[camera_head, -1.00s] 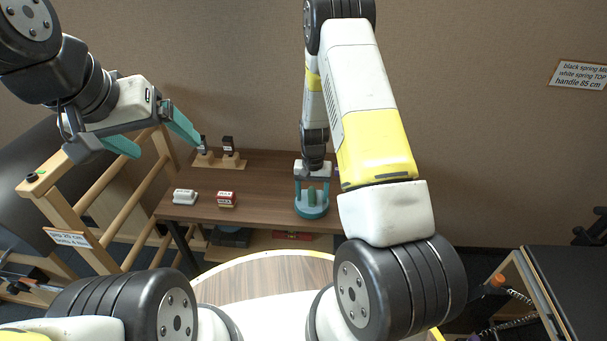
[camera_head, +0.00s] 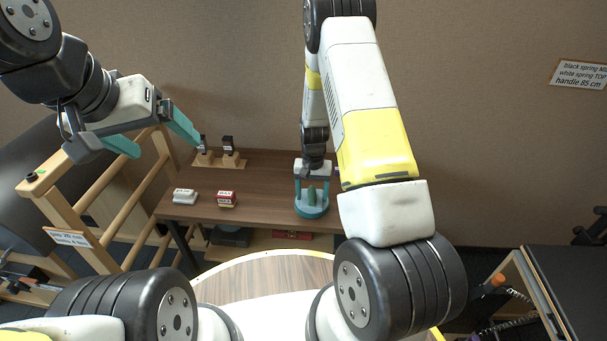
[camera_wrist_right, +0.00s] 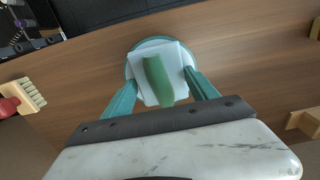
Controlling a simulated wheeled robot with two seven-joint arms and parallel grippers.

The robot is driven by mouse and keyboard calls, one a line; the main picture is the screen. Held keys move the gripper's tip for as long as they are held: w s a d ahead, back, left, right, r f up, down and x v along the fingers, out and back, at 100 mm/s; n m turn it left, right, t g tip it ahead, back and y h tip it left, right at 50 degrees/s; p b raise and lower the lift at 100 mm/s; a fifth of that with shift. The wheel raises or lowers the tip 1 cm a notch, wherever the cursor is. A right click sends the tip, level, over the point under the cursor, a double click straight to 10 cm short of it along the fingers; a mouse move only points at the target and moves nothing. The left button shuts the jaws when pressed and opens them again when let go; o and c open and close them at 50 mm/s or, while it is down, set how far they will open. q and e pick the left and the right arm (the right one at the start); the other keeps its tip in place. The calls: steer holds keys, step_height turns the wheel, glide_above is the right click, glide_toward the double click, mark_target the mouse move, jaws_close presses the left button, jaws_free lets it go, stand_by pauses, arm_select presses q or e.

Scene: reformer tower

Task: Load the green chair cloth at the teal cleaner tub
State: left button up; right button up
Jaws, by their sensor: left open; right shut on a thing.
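The teal cleaner tub (camera_head: 311,209) stands on the brown table; its round rim (camera_wrist_right: 134,65) also shows in the right wrist view. The green chair cloth (camera_wrist_right: 157,82) shows as a green strip on a white square pad (camera_wrist_right: 180,60), over the tub. My right gripper (camera_head: 312,190) points down over the tub. In the wrist view, the right gripper's teal fingers (camera_wrist_right: 162,80) are shut on the padded cloth from two sides. Whether the pad touches the tub's inside is hidden. My left gripper (camera_head: 154,134) is open and empty, raised in the air at the left.
A white box (camera_head: 185,197) and a red-and-white box (camera_head: 227,198) sit on the table left of the tub. Small dark items on a wooden stand (camera_head: 220,160) are at the back. A brush (camera_wrist_right: 24,97) shows in the wrist view. A wooden ladder frame (camera_head: 110,205) stands at left.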

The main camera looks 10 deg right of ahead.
steer(key=shift+r, duration=3.3)
